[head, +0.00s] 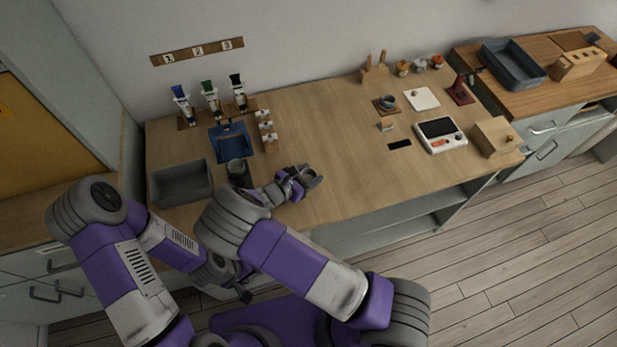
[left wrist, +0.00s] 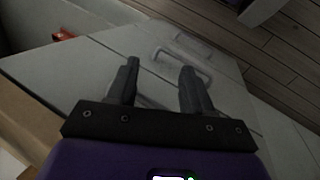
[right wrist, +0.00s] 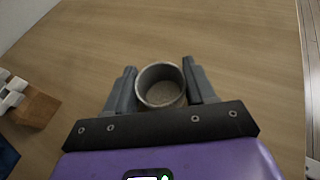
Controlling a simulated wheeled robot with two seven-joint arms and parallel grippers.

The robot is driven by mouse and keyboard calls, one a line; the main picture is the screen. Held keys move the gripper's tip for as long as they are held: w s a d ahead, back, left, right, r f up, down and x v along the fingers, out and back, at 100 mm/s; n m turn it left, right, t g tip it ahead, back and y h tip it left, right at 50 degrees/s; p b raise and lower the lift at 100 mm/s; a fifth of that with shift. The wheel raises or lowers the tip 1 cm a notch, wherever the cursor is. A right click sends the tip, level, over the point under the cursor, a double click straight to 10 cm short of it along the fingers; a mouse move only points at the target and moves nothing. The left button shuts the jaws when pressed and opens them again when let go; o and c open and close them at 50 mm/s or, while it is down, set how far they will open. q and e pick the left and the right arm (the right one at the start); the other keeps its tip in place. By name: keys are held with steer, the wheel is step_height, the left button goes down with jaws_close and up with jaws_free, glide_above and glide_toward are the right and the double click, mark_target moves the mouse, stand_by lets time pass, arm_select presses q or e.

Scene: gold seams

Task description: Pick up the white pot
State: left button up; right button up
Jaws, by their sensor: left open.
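A small round pot (right wrist: 160,85), pale greyish in this light and open at the top, stands on the wooden worktop between the fingers of my right gripper (right wrist: 162,82). The fingers are spread about as wide as my left gripper's, one on each side of the pot. Whether a finger touches it is unclear. In the head view my right gripper (head: 307,176) is low over the worktop near its front edge and partly hides the pot. My left gripper (left wrist: 158,82) is open and empty, in front of the cabinet and below the worktop's level.
A grey bin (head: 181,183), a dark green cup (head: 237,170) and a blue tray (head: 231,142) stand left of my right gripper. Small bottles (head: 211,98) stand behind. A scale (head: 440,134) and wooden box (head: 495,137) stand right. The worktop's middle is clear.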

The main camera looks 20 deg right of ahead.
steer(key=shift+c, duration=0.9)
step_height(320, 180, up, 10)
steer(key=p, duration=0.2)
stand_by(0.5)
